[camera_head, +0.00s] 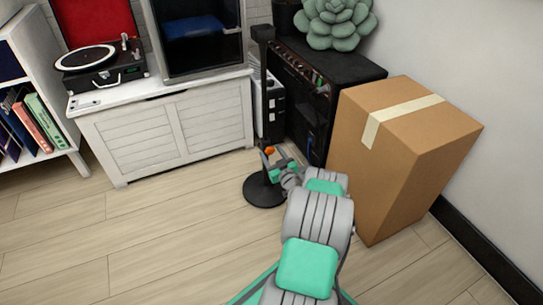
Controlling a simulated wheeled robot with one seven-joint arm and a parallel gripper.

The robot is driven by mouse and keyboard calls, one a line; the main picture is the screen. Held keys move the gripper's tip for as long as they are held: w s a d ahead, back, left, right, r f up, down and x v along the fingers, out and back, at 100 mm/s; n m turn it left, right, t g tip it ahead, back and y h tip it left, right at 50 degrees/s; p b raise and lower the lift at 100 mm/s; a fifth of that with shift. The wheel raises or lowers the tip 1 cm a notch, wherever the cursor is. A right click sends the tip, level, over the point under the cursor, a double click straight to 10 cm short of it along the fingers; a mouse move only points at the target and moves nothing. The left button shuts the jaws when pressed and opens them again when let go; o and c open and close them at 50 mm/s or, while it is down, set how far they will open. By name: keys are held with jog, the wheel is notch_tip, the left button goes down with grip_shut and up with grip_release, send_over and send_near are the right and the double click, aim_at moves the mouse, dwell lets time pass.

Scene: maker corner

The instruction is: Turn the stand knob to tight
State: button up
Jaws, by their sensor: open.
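The stand (263,192) is a thin black pole on a round black base, standing upright on the floor near the middle. Its top is a black block level with the amplifier's top. A small orange knob (269,150) shows low on the pole. My gripper (271,160) is open, close to the pole and just below the knob in the picture. I cannot tell whether the fingers are around the knob or touching it. My arm reaches in from the bottom and hides part of the gripper.
A large cardboard box (385,150) stands right of my arm. A black amplifier (335,75) with a succulent (335,22) on it is behind the stand. A white cabinet (165,130) with a turntable (95,58) is left. The floor (130,240) at front left is clear.

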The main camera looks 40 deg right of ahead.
grip_shut()
dwell(0.5)
